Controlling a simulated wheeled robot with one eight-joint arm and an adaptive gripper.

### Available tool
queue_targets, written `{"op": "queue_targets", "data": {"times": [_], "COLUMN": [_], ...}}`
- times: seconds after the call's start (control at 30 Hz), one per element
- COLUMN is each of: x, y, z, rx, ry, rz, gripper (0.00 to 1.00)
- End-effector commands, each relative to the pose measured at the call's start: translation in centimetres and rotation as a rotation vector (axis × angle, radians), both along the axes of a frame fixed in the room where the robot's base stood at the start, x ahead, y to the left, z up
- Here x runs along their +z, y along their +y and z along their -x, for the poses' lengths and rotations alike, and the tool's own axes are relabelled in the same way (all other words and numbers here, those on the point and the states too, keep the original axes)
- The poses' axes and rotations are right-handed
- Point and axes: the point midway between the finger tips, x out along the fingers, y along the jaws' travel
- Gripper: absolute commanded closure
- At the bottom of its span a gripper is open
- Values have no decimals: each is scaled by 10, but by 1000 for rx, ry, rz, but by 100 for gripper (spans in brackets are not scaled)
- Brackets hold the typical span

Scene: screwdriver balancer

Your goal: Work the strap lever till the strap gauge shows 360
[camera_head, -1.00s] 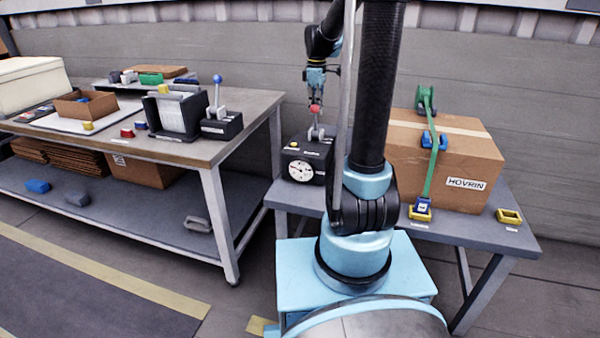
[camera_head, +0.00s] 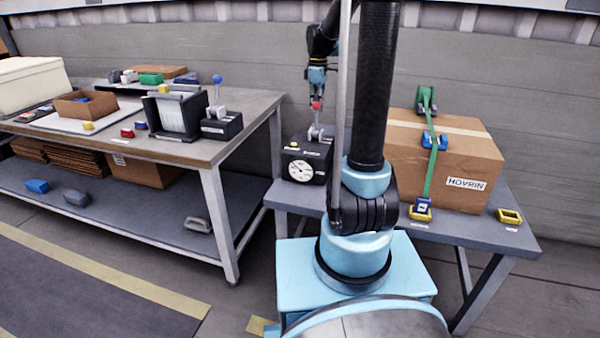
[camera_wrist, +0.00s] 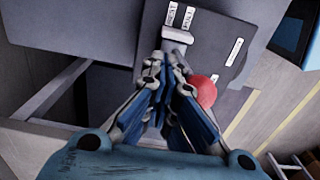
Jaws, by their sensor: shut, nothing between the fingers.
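A black box (camera_head: 290,170) with a round white gauge (camera_head: 300,171) on its front stands on the right-hand table. The gauge's needle is too small to read. A pale lever (camera_head: 316,132) rises from the box and ends in a red knob (camera_head: 316,105). My gripper (camera_head: 316,98) points down just at the knob in the head view, its fingers shut. In the wrist view my gripper (camera_wrist: 168,85) is shut and empty, with the red knob (camera_wrist: 206,92) beside its right finger, partly hidden by it. I cannot tell whether they touch.
A cardboard box (camera_head: 470,165) with a green strap (camera_head: 432,165) stands right of the black box, behind my arm. A yellow buckle (camera_head: 509,216) lies at the table's right. On the left workbench (camera_head: 190,148) a similar lever has a blue knob (camera_head: 217,78).

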Motion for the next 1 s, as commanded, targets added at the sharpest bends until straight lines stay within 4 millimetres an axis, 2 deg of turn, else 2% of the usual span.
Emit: {"op": "queue_targets", "data": {"times": [0.5, 1.0], "x": [0, 0], "y": [-19, -21], "z": [-45, -50], "rx": [0, 0], "ry": [0, 0], "rz": [0, 0], "gripper": [100, 100]}}
